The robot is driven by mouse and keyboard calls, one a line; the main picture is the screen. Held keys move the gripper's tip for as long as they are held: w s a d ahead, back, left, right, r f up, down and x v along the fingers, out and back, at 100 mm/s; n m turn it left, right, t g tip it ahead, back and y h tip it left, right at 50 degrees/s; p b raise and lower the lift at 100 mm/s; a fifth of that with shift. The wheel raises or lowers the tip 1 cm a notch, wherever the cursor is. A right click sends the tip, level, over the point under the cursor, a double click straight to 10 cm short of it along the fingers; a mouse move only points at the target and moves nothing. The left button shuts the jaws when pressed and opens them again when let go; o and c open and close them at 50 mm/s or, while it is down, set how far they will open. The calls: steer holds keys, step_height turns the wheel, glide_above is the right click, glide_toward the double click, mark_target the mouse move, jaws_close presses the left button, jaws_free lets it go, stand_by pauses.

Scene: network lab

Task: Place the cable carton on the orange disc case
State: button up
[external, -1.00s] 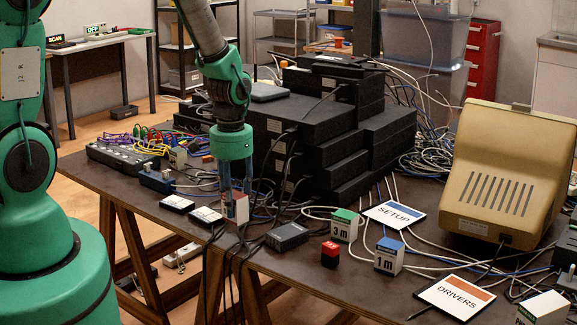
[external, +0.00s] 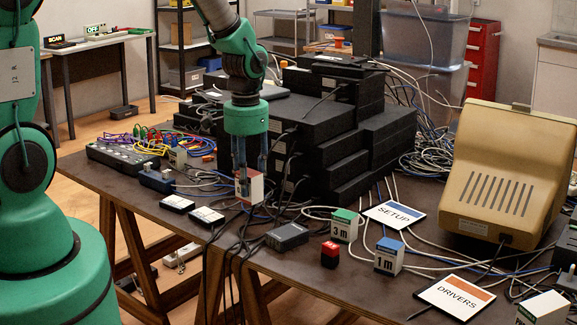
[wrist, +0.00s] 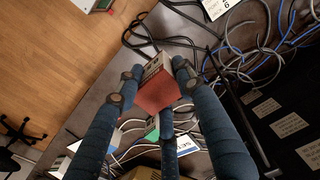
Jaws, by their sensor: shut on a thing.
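The cable carton (external: 256,187) is a small white box with a red face. My gripper (external: 247,176) is shut on it and holds it above the table, in front of the black stack. In the wrist view the carton (wrist: 157,95) sits between my fingers, its red face towards the camera. The orange disc case (external: 456,296), white with an orange band and the word DRIVERS, lies flat at the table's front right, well to the right of my gripper. Nothing lies on it.
Between them stand a green-topped carton (external: 344,226), a blue-topped carton (external: 388,255), a red block (external: 330,254) and a black box (external: 287,236). The SETUP case (external: 394,214) lies behind. A beige monitor (external: 508,170) stands right. Loose cables cross the table.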

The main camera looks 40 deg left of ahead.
steer(key=s+d, duration=0.3)
steer(key=d, duration=1)
steer(key=s+d, duration=0.2)
steer(key=d, duration=1.2)
steer(key=s+d, duration=0.3)
steer(key=d, duration=1)
steer(key=shift+n, duration=0.3)
steer(key=shift+d+f, duration=0.25)
steer(key=shift+f, duration=1.05)
steer(key=shift+d+f, duration=0.2)
steer(key=shift+f, duration=1.05)
steer(key=b, duration=0.2)
glide_above(448, 301)
steer(key=shift+w+f, duration=0.15)
steer(key=shift+f, duration=0.55)
steer(key=shift+f+b, duration=0.65)
steer(key=shift+f, duration=1.15)
steer(key=shift+f, duration=0.1)
